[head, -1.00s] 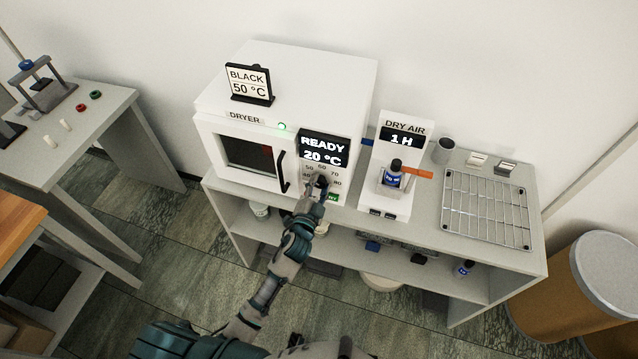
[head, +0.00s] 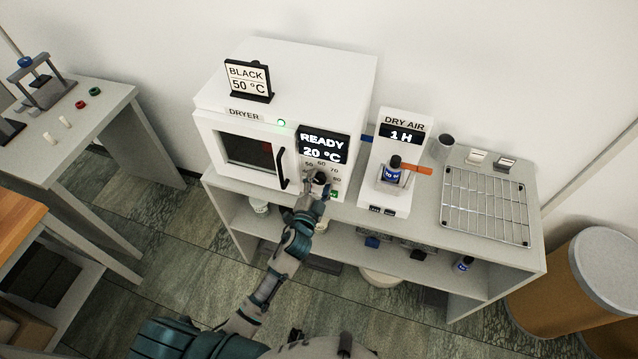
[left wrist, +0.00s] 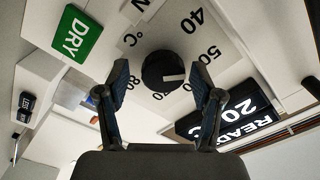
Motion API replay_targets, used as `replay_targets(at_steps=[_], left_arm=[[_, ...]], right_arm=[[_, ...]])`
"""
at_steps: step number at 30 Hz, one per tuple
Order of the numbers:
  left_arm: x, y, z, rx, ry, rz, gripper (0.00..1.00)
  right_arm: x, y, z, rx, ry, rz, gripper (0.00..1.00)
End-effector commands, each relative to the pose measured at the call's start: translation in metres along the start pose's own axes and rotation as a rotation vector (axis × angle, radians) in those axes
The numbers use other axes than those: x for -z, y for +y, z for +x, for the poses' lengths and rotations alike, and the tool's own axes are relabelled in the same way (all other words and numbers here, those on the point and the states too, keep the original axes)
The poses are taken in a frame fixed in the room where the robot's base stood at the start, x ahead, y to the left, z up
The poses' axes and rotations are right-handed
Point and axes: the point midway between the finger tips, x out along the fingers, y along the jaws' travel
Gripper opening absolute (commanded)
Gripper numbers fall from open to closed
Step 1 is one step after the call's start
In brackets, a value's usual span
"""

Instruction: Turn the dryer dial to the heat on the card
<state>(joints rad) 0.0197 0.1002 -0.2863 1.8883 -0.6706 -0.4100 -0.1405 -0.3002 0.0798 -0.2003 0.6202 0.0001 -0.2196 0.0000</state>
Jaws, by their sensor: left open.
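The white dryer (head: 285,90) stands on the bench, its display (head: 323,147) reading READY 20 °C. The card (head: 248,81) on top reads BLACK 50 °C. The dark round dial (head: 320,178) sits below the display, inside a ring of numbers. In the left wrist view the dial (left wrist: 165,70) has a white mark pointing right, roughly between 50 and a partly hidden number; its exact setting is unclear. My left gripper (head: 314,189) is in front of the dial. Its open fingers (left wrist: 160,82) flank the dial, apart from it. My right gripper is not in view.
The dryer door handle (head: 281,168) is to the left. The DRY AIR unit (head: 402,150), holding a small bottle (head: 393,168), stands to the right, with a wire rack (head: 487,205) beyond it.

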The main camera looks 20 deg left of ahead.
Motion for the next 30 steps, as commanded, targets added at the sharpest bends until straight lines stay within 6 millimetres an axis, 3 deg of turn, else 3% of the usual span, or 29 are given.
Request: replay_targets(at_steps=[5,18,24,30], left_arm=[[0.0,0.0,-0.013,-0.001,0.0,-0.001,0.66],[-0.001,0.002,-0.103,-0.003,-0.003,-0.002,0.66],[-0.001,0.001,-0.118,-0.001,-0.002,0.0,0.66],[-0.001,0.002,-0.119,-0.001,-0.001,0.001,0.66]], right_arm=[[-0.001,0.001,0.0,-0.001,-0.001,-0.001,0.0],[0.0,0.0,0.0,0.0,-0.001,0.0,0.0],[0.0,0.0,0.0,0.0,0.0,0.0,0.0],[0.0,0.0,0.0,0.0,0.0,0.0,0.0]])
